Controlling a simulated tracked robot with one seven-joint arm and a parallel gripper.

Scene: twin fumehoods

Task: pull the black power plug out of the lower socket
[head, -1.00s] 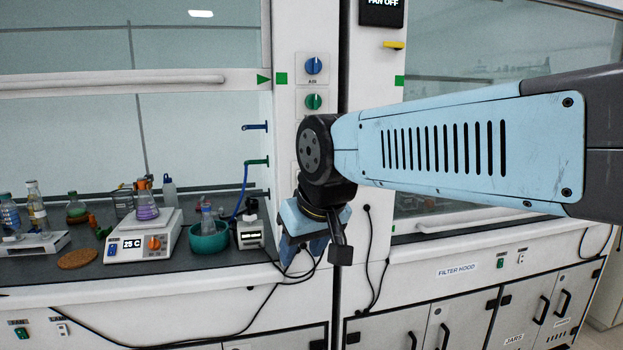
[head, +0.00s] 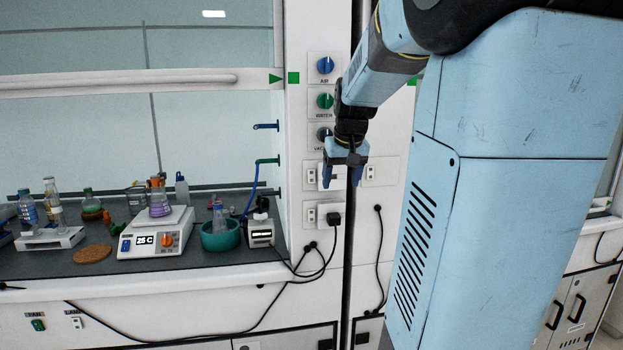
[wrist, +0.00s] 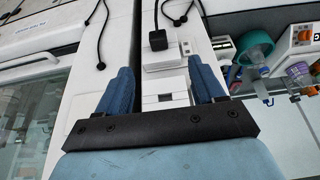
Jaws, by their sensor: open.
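The black power plug (head: 333,219) sits in the lower socket (head: 311,216) on the white post between the two hoods. Its cable hangs down and curves to the left. My gripper (head: 341,183) is open and empty, with its blue fingers above the plug in the head view, in front of the upper socket (head: 310,177). In the wrist view, the plug (wrist: 157,40) lies beyond the fingertips of my gripper (wrist: 160,73), near the midline between them, and nothing touches it. The upper socket (wrist: 165,88) shows between the fingers and is partly covered.
Blue, green and dark knobs line the post above the sockets. Another black cable (head: 379,260) hangs to the right. A teal bowl (head: 220,239), a hotplate (head: 157,239) and bottles stand on the left bench. The space before the plug looks clear.

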